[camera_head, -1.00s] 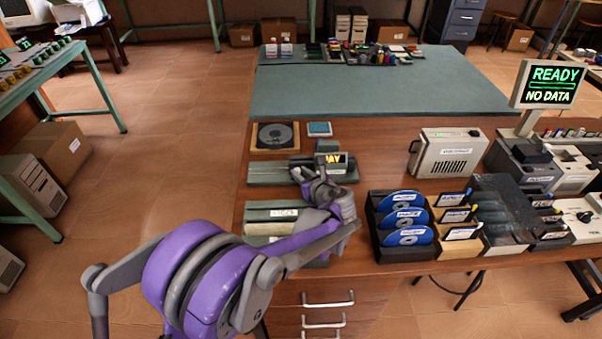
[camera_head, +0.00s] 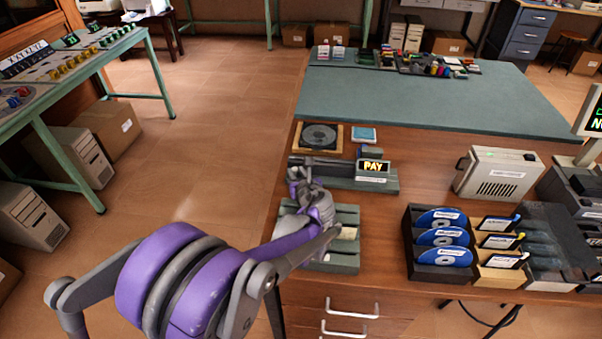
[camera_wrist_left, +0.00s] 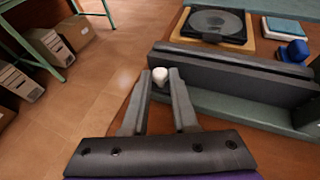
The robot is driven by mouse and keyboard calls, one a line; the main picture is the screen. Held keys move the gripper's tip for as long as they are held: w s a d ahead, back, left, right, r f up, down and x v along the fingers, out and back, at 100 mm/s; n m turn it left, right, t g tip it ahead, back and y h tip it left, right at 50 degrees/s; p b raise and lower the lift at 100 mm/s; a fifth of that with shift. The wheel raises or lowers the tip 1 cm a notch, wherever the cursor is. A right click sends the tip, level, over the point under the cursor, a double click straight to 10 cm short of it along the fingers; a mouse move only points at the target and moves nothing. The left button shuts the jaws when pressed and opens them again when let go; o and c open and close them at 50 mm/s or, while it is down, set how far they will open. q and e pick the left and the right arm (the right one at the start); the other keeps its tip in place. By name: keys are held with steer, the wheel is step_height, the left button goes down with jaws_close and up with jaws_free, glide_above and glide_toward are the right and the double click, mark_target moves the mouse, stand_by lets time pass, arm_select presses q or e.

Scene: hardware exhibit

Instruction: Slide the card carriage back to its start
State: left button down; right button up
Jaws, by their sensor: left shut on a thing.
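My left gripper (camera_head: 297,180) is at this left end. In the left wrist view, my left gripper (camera_wrist_left: 160,74) has its two fingers on either side of a small white knob (camera_wrist_left: 160,77), beside the dark bar (camera_wrist_left: 225,68). How the knob joins the carriage is hidden. My right gripper is out of view.
A grey-green slotted block (camera_head: 345,240) lies in front, under my left forearm. A round dark disc in a wooden tray (camera_head: 319,137) and a blue pad (camera_head: 364,135) lie behind. A rack of blue discs (camera_head: 440,240) stands right.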

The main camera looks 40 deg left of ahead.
arm_select(q)
steer(key=c, duration=1)
jaws_free()
steer(key=shift+s+a, duration=0.15)
steer(key=shift+a, duration=0.05)
steer(key=p+v, duration=0.1)
steer(key=v, duration=0.9)
steer(key=shift+s+d, duration=0.2)
steer(key=shift+d, duration=0.2)
